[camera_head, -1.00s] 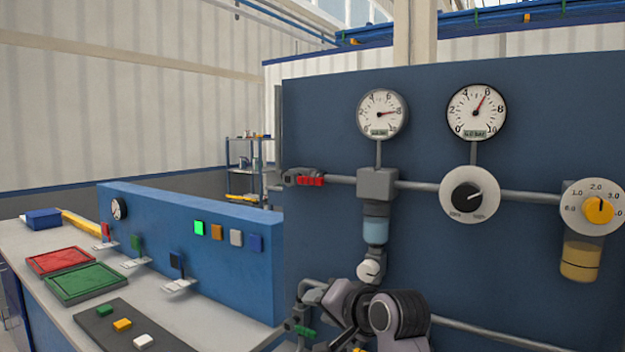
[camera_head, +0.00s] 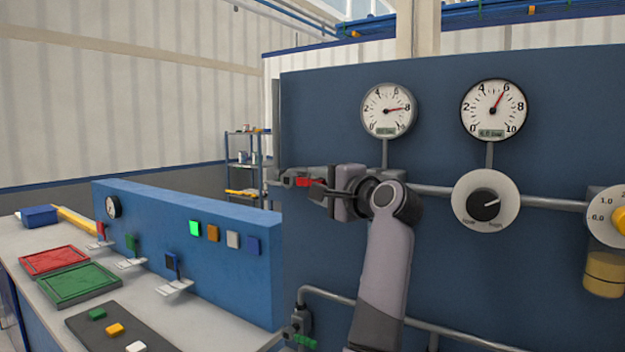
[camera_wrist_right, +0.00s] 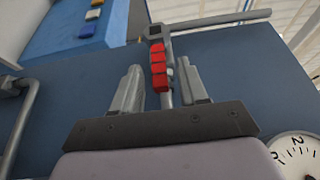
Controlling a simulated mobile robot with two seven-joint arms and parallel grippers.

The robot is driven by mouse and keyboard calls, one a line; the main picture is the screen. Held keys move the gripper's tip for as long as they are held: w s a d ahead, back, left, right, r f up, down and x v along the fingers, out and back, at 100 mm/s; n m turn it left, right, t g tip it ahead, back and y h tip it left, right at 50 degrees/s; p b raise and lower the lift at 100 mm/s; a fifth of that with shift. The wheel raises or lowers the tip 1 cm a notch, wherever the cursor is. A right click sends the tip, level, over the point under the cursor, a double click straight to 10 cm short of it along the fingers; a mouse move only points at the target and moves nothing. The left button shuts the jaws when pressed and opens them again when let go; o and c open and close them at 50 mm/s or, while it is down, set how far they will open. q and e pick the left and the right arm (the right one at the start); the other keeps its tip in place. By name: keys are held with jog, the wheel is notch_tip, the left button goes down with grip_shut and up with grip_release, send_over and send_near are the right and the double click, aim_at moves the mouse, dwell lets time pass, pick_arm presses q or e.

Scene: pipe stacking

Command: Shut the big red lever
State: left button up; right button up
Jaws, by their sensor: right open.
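The big red lever (camera_head: 309,182) sits on the horizontal pipe at the left part of the blue panel and lies along the pipe. In the right wrist view its red ribbed handle (camera_wrist_right: 158,66) points toward my gripper, between the two fingers. My right gripper (camera_head: 322,187) is at the lever, with its arm coming up from below. In the right wrist view the right gripper (camera_wrist_right: 162,90) is open, one finger on each side of the handle, with visible gaps. Part of the lever and pipe is hidden behind my gripper in the head view. My left gripper is not in view.
Two round gauges (camera_head: 389,110) and a black dial (camera_head: 485,205) are on the panel. A small green lever (camera_head: 304,341) sits on a lower pipe. At left, a workbench (camera_head: 200,315) holds red and green trays (camera_head: 78,285) and several buttons.

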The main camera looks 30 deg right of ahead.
aim_at(302, 181)
jog(key=shift+w, duration=1.4)
grip_shut()
jog(key=shift+f, duration=0.1)
